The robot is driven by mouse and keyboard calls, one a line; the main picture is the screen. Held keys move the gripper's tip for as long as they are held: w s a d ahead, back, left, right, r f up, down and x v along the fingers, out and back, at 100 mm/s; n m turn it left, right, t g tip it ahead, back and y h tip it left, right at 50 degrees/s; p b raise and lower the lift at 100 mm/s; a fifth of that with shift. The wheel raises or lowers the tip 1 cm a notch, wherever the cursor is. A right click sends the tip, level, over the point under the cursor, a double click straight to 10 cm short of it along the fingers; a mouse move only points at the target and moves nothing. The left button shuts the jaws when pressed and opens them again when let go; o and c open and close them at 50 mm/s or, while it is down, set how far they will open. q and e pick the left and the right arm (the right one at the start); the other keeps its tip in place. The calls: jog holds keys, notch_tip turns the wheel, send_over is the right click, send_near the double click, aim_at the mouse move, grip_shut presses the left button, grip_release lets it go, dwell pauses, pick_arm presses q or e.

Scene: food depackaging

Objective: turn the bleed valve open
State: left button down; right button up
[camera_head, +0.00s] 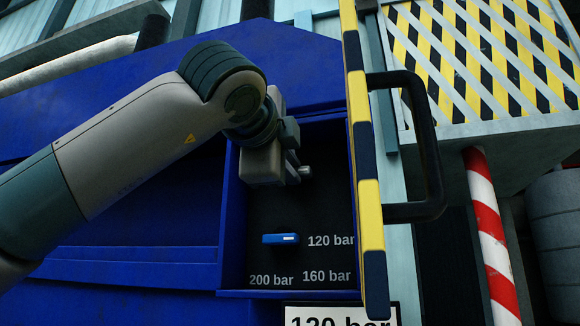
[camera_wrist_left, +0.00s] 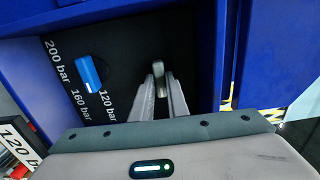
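The bleed valve appears to be the short grey metal handle (camera_wrist_left: 158,52) on the black panel inside the blue box; in the head view its end shows as a small grey knob (camera_head: 305,172) beside my gripper. My left gripper (camera_head: 290,176) reaches into the upper part of the box. In the left wrist view its two fingers (camera_wrist_left: 161,77) stand apart, with the handle's near end between their tips. A gap seems to show beside the handle, so the fingers look open around it. My right gripper is in neither view.
A blue selector knob (camera_head: 281,239) sits below, pointing toward 120 bar. The blue box wall (camera_head: 232,225) is close on the left. A yellow-black open door edge (camera_head: 370,215) with a black handle (camera_head: 432,150) stands on the right. A 120 bar sign (camera_head: 340,315) is below.

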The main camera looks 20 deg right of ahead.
pick_arm(q)
jog(key=shift+f, duration=0.1)
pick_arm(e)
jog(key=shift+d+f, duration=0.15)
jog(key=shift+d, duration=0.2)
pick_arm(q)
jog(key=m+b, duration=0.3)
jog(key=m, duration=3.3)
jog(key=shift+d+f, duration=0.1)
jog(key=shift+f, duration=0.05)
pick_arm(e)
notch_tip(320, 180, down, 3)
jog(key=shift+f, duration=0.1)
